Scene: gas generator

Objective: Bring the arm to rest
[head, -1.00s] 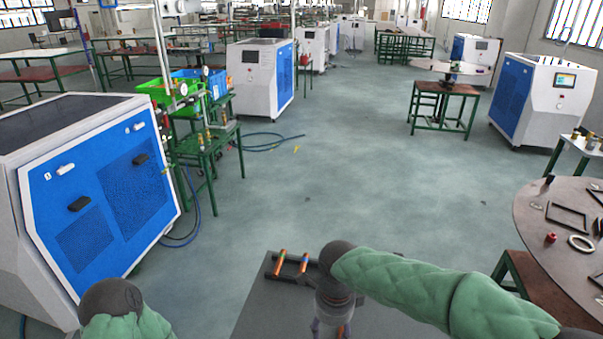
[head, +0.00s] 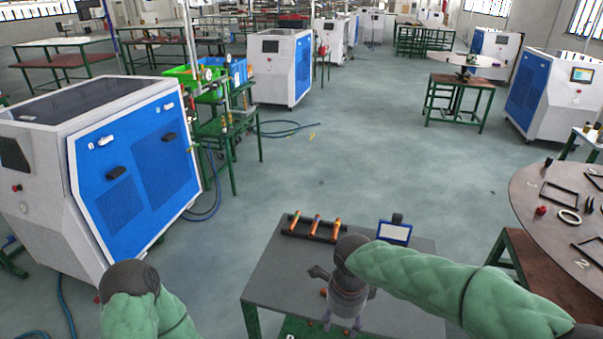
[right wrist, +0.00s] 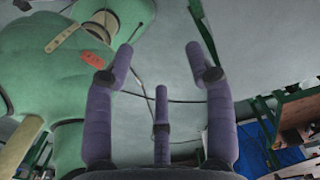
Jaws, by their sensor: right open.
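My right arm comes in from the right in a green padded sleeve (head: 420,272) and bends at a dark joint. My right gripper (head: 342,324) hangs below that joint, in front of a grey-topped table (head: 275,278). In the right wrist view its purple fingers (right wrist: 158,72) are spread open with nothing between them. My left arm (head: 145,308) shows as a green sleeve and dark joint at the lower left. My left gripper is out of view.
On the grey table lie a black rack with orange-and-metal rods (head: 315,229) and a blue-framed item (head: 394,233). A round table (head: 530,190) with loose parts stands at right. A blue-and-white machine (head: 125,185) stands at left. The floor (head: 340,160) between is clear.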

